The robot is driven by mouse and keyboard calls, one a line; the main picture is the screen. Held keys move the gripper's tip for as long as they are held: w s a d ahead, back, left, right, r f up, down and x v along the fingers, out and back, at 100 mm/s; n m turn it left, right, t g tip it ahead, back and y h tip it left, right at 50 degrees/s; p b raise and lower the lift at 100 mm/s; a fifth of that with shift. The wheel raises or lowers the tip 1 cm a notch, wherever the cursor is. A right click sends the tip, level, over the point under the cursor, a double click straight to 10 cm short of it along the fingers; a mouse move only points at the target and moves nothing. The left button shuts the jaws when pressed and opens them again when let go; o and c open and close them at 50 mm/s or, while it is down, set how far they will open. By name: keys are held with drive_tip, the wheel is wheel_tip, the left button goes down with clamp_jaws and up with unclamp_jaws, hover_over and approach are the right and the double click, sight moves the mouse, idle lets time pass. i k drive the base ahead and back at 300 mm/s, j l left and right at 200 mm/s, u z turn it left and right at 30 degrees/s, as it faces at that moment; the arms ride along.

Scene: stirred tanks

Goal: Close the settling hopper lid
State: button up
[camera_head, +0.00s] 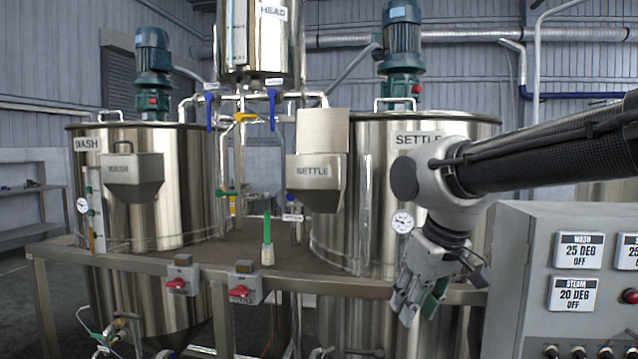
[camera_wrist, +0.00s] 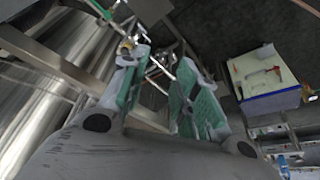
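The settling hopper (camera_head: 315,187) is a steel box labelled SETTLE on the front of the right tank. Its lid (camera_head: 323,130) is a pale plate standing upright above the hopper's back edge, so the hopper is open. My gripper (camera_head: 420,306) hangs fingers-down in front of the right tank, to the right of and lower than the hopper, apart from it. In the wrist view my gripper (camera_wrist: 163,65) has its two green-padded fingers spread with nothing between them. The hopper and its lid cannot be made out in the wrist view.
The wash hopper (camera_head: 133,178) on the left tank looks closed. A steel frame rail (camera_head: 140,262) with red-handled switch boxes runs in front of the tanks. A grey control cabinet (camera_head: 520,270) stands at the right.

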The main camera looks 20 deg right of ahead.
sight(319, 130)
drive_tip(key=i+j+z, duration=0.2)
drive_tip(key=i+j, duration=0.25)
drive_tip(key=j, duration=0.2)
drive_tip(key=i+j+z, duration=0.2)
drive_tip(key=i+j, duration=0.15)
drive_tip(key=j, duration=0.3)
drive_tip(key=i+j+z, duration=0.1)
drive_tip(key=j, duration=0.3)
drive_tip(key=i+j+z, duration=0.1)
drive_tip(key=i+j, duration=0.15)
drive_tip(key=i+j+z, duration=0.1)
drive_tip(key=j, duration=0.4)
